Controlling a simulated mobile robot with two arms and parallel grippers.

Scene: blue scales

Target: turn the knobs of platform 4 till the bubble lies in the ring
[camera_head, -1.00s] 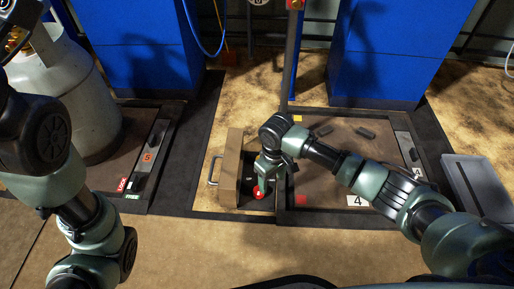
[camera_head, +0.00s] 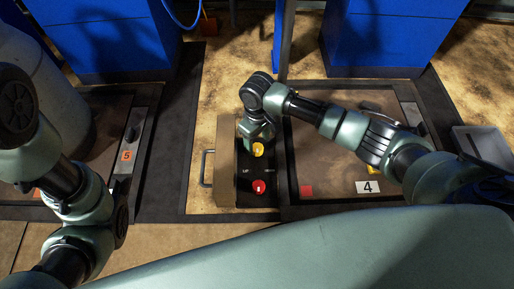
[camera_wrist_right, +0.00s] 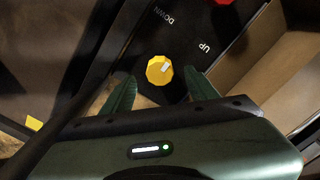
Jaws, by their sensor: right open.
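The control box of platform 4 stands open, with a dark panel (camera_head: 258,200) carrying a yellow knob (camera_head: 258,149) and a red knob (camera_head: 258,186). My right gripper (camera_wrist_right: 160,74) is open over the yellow knob. In the right wrist view the yellow knob (camera_wrist_right: 158,72) shows between the two spread fingers; I cannot tell whether they touch it. The red knob (camera_wrist_right: 222,2) is cut off at that view's top edge. Platform 4 (camera_head: 325,165) lies to the right of the box, partly hidden by my right arm. I cannot make out the bubble or the ring. My left gripper is out of view.
The box's brown lid (camera_head: 227,165), with a metal handle (camera_head: 207,168), stands up left of the panel. Platform 5, with its orange label (camera_head: 126,155), is farther left. Blue cabinets (camera_head: 385,35) stand behind. A grey tray (camera_head: 485,142) is at the right.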

